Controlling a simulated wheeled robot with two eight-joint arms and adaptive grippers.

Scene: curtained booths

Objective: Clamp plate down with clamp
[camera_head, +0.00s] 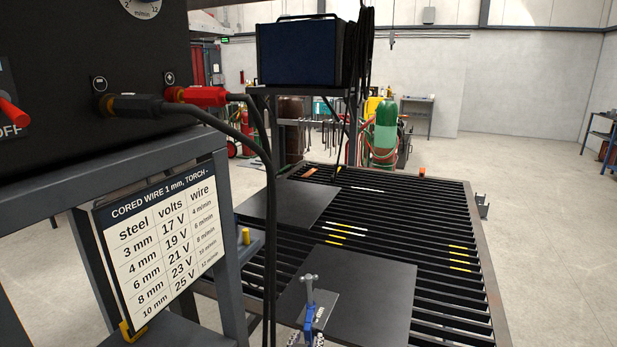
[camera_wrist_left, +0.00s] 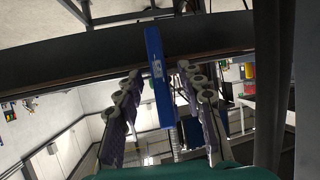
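The clamp (camera_head: 310,311) has a blue bar and a silver T-shaped handle. In the head view it stands at the near left part of the near dark plate (camera_head: 375,290). That plate lies flat on the slatted table (camera_head: 483,250). The tips of my left gripper (camera_head: 305,339) show at the bottom edge, just below the clamp. In the left wrist view the blue bar of the clamp (camera_wrist_left: 157,80) lies between the two fingers, with gaps visible on both sides. The gripper looks open around it. Whether the clamp's jaw touches the plate is hidden. My right gripper is out of view.
A second dark plate (camera_head: 290,205) lies further back on the table. A welding machine stand (camera_head: 232,200) with a settings chart (camera_head: 160,250) and hanging cables (camera_head: 269,220) stands close on the left. The right side of the table is clear. A green gas cylinder (camera_head: 384,130) stands behind.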

